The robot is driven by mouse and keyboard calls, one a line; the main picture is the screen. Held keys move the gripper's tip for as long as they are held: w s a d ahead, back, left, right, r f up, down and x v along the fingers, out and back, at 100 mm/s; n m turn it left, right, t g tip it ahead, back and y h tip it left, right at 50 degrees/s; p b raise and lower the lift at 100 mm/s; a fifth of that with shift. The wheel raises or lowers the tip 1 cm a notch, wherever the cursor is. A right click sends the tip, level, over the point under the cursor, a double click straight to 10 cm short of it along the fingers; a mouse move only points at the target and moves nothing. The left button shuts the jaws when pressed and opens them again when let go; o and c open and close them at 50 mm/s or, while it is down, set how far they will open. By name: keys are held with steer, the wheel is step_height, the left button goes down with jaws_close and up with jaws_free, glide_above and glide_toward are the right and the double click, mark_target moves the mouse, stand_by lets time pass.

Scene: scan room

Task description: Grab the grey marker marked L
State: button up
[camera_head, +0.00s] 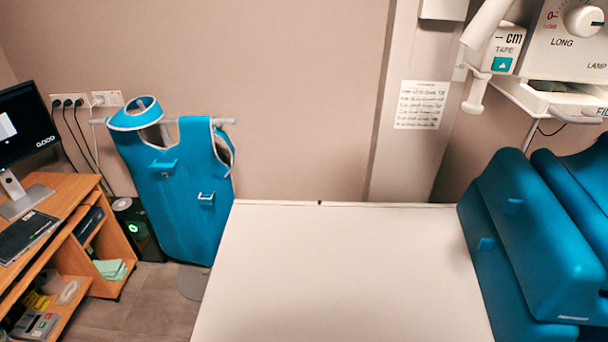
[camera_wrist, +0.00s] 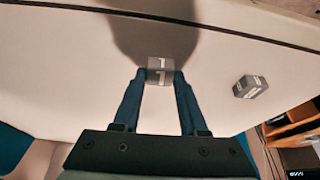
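A small grey block-shaped marker (camera_wrist: 160,70) with pale lettering shows between my fingertips in the wrist view. I cannot read the letter for sure. My gripper (camera_wrist: 160,76) has its two blue-grey fingers apart, one on each side of this marker. The fingertips sit very close to its sides, and I cannot tell whether they press on it. A second grey marker (camera_wrist: 250,87) with pale lettering rests on the table to the right, clear of the fingers. Its letter is also unclear. Neither marker nor my gripper shows in the head view.
The pale table (camera_head: 340,270) is bare in the head view. Blue cushions (camera_head: 545,235) stand at its right and a blue apron (camera_head: 180,190) hangs at its left. A wooden desk (camera_head: 70,200) with a monitor is at far left. A dark shadow falls across the table around the nearer marker.

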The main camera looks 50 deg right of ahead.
jaws_close()
steer(key=shift+r, duration=0.1)
